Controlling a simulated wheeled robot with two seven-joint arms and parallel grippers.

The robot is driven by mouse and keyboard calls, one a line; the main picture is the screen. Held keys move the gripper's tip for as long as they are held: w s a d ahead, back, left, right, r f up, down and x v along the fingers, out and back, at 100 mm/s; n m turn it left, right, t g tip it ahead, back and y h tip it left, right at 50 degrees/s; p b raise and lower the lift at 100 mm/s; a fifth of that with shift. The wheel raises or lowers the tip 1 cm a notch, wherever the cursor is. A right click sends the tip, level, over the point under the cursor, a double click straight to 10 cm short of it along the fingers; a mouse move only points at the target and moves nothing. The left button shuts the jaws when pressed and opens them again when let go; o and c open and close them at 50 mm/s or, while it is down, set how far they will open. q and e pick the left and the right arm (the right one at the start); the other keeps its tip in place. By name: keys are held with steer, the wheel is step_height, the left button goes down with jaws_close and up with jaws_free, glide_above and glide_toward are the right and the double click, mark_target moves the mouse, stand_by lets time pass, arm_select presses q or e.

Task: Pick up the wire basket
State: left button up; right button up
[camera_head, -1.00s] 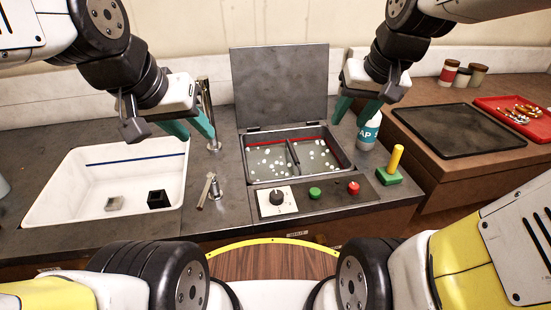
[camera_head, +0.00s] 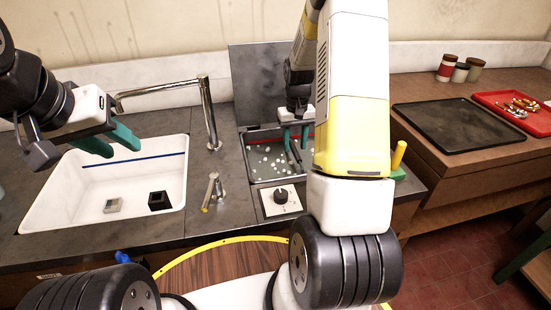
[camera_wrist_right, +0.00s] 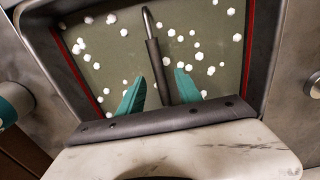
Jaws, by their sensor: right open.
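The wire basket shows only as a dark handle bar (camera_head: 293,158) standing in the foamy liquid of the sunken tank; the rest of it is hidden under the liquid. In the right wrist view the bar (camera_wrist_right: 152,52) runs up between the teal fingers. My right gripper (camera_head: 294,138) is over the tank, open, with one finger on each side of the bar. It also shows in the right wrist view (camera_wrist_right: 160,88), and I see no clear contact. My left gripper (camera_head: 123,151) is open and empty above the white sink.
The tank (camera_head: 247,164) has a raised lid (camera_head: 262,80) behind it and a control knob (camera_head: 280,196) in front. The white sink (camera_head: 60,195) holds a grey block and a black block (camera_head: 159,200). A faucet (camera_head: 209,110) stands between sink and tank. My right arm hides the tank's right side.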

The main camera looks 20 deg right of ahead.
step_height(320, 180, down, 6)
steer(key=shift+s+f, duration=0.15)
steer(key=shift+f, duration=0.05)
steer(key=shift+c, duration=0.4)
jaws_close()
steer(key=shift+r, duration=0.1)
stand_by(1.0)
